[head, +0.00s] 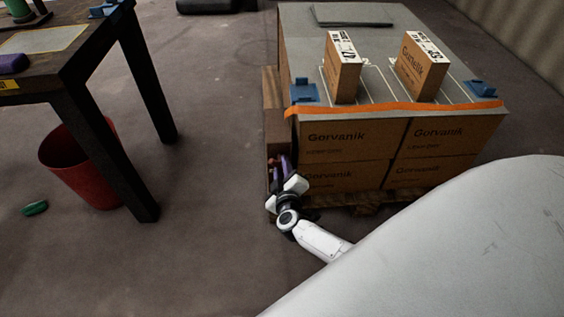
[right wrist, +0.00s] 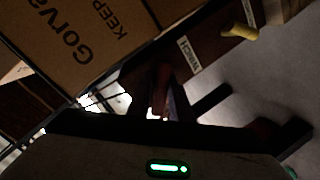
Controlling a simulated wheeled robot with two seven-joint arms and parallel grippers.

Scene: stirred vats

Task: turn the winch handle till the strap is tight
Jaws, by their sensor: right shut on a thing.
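The orange strap (head: 400,108) runs along the top front edge of the carton stack, with a slightly wavy line, and its left end reaches the brown post at the stack's left side. My right gripper (head: 284,172) is low at the stack's front left corner. In the right wrist view a dark reddish grip, seemingly the winch handle (right wrist: 159,88), sits between my fingers, and they are shut on it. A white label reading WINCH (right wrist: 188,55) is beside it. The winch body is mostly hidden in the head view. My left gripper is out of view.
The printed cartons (head: 345,140) stand on a wooden pallet (head: 370,204), close to my right gripper. Two small boxes (head: 342,70) (head: 416,68) stand on top. A dark table (head: 95,65) and a red bin (head: 85,165) are at the left.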

